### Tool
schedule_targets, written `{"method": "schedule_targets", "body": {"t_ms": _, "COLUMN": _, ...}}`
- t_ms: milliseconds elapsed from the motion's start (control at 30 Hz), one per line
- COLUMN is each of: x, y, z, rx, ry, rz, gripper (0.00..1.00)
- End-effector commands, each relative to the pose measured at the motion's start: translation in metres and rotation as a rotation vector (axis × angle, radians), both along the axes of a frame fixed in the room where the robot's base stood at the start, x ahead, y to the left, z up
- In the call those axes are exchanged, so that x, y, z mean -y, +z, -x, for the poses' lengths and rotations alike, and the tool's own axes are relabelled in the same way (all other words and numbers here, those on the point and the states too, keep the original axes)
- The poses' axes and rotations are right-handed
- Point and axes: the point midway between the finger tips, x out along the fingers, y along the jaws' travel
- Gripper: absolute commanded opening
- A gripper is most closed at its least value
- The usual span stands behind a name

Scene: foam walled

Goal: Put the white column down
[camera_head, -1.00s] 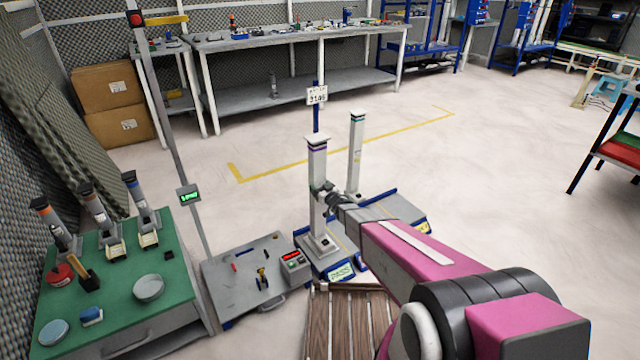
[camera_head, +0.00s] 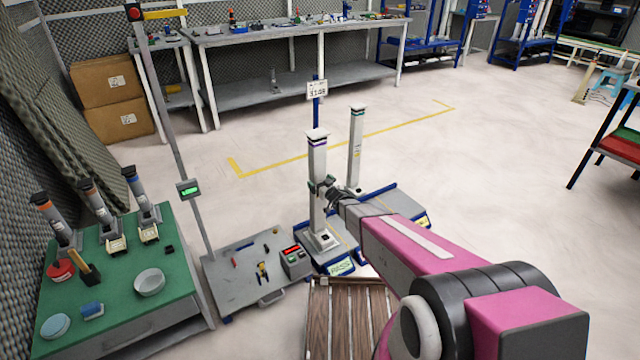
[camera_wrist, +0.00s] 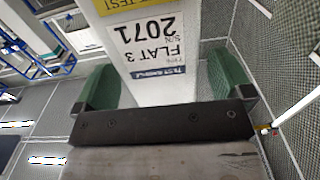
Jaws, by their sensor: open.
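A white column (camera_head: 318,208) with a purple band near its top stands upright on a low blue-edged platform (camera_head: 341,262) with a green PASS label. My gripper (camera_head: 322,188) is at the column's middle height. In the wrist view my gripper (camera_wrist: 163,80) has its green pads on either side of the white column (camera_wrist: 150,50), with a gap showing at the left pad. The column's label there reads FLAT 3 and 2071, upside down. The column's foot shows in the head view and rests on the platform.
A second white column (camera_head: 355,150) with a green band stands just behind to the right. A sign 3148 (camera_head: 317,90) on a blue post is behind. A grey cart (camera_head: 235,285) and green table (camera_head: 120,270) stand left. Open floor (camera_head: 500,200) lies right.

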Motion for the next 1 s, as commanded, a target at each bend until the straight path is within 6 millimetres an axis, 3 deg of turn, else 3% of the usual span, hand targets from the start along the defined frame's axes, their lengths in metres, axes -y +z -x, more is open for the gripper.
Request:
{"method": "schedule_targets", "body": {"t_ms": 600, "x": 0.059, "y": 0.001, "z": 0.089, "rx": -0.002, "ry": -0.001, "rz": 0.001, "gripper": 0.98}}
{"method": "schedule_targets", "body": {"t_ms": 833, "x": 0.077, "y": 0.007, "z": 0.095, "rx": -0.030, "ry": -0.057, "rz": 0.027, "gripper": 0.98}}
{"method": "schedule_targets", "body": {"t_ms": 1000, "x": 0.110, "y": 0.021, "z": 0.091, "rx": -0.135, "ry": -0.212, "rz": 0.105, "gripper": 0.98}}
